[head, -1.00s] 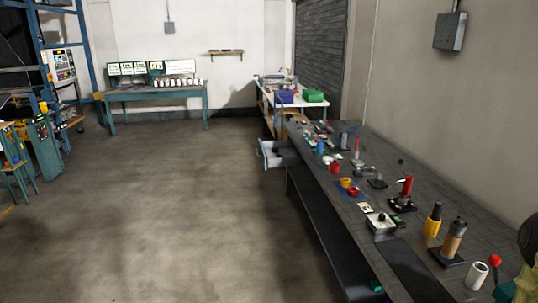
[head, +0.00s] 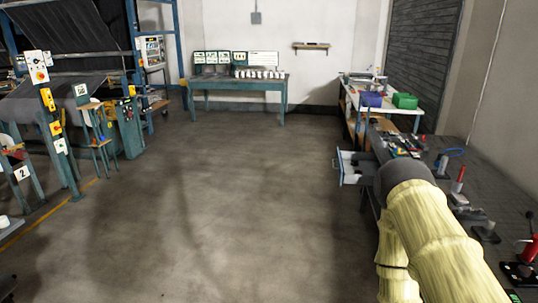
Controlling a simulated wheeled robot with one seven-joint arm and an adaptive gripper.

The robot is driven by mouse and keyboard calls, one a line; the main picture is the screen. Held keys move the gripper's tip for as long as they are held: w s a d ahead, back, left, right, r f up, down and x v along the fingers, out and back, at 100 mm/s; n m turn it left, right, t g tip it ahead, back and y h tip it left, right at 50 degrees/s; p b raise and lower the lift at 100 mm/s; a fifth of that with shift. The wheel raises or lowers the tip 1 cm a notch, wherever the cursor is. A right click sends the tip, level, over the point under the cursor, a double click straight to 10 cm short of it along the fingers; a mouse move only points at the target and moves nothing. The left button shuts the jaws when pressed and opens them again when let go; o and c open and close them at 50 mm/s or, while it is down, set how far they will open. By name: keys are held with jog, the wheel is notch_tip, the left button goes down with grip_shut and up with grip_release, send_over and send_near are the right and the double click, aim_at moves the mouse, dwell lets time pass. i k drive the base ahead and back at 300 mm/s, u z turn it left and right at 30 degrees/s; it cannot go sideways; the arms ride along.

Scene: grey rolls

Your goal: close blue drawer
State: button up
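The blue drawer (head: 346,167) shows right of centre in the head view. It sticks out to the left from the side of the long dark workbench, so it is open. Its front is pale blue, and its inside looks grey. My cream-covered arm (head: 434,235) with a dark grey end part reaches in from the lower right. That end part appears just right of the drawer and hides the drawer's right side and part of the bench. My gripper's fingers do not show; they are hidden beyond the arm or out of frame.
The workbench top (head: 465,170) carries several tools and small parts, including a red-handled device (head: 530,250). A white table with a blue bin (head: 371,99) and a green bin (head: 404,101) stands behind. The concrete floor (head: 230,200) left of the drawer is clear.

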aim_at(369, 163)
jog(key=u, duration=0.35)
jog(key=i, duration=1.6)
jog(key=z, duration=0.75)
jog(key=i, duration=1.9)
jog(key=u, duration=0.15)
